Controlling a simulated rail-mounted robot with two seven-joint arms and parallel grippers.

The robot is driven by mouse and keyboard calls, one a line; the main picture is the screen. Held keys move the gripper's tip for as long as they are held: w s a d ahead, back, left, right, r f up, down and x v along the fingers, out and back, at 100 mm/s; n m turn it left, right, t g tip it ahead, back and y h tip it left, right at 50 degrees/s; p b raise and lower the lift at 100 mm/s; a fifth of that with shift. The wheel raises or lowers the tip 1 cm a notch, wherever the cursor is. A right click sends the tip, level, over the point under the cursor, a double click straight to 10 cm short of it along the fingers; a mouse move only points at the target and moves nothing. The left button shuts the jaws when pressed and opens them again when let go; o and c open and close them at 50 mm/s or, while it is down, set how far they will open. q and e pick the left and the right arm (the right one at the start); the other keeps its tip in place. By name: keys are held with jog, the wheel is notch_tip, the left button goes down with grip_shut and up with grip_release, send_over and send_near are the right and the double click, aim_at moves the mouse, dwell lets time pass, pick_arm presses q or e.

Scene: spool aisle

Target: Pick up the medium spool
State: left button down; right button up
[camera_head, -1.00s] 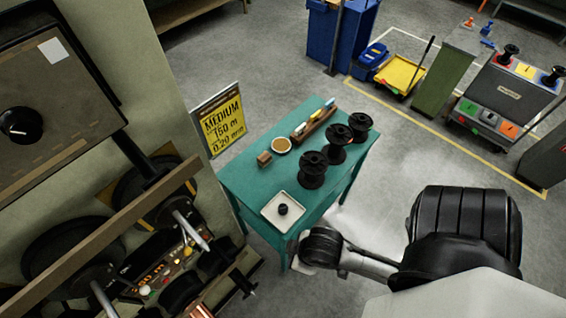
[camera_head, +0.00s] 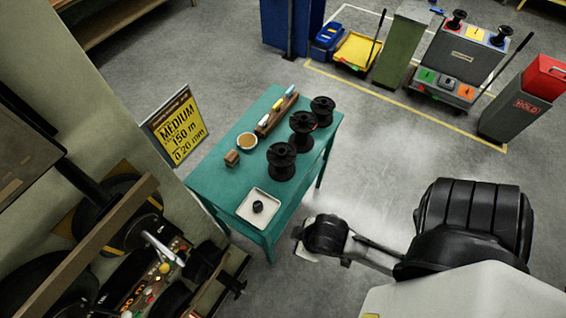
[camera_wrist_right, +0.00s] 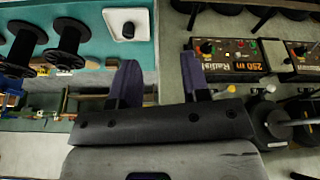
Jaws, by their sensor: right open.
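Three black spools stand upright in a row on the teal table: a near one (camera_head: 282,162), a middle one (camera_head: 302,130) and a far one (camera_head: 322,110). The near one looks largest; the middle one may be the medium spool, but perspective makes sizes uncertain. A yellow sign (camera_head: 178,128) reads "MEDIUM 150 m 0.20 mm". My right gripper (camera_wrist_right: 162,82) is open and empty, its two fingers apart. In the head view my right wrist is off the table's near right side, clear of the spools. Spools show at the wrist view's upper left (camera_wrist_right: 68,40). My left gripper is not visible.
The teal table (camera_head: 228,188) also holds a white tray (camera_head: 245,214) with a small black knob, a round dish (camera_head: 246,141), a small brown block (camera_head: 232,158) and a marker rack (camera_head: 272,118). A machine with reels stands left. Open floor lies right of the table.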

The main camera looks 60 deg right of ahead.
jog(key=o, duration=0.7)
jog(key=shift+a, duration=0.1)
jog(key=shift+c, duration=0.2)
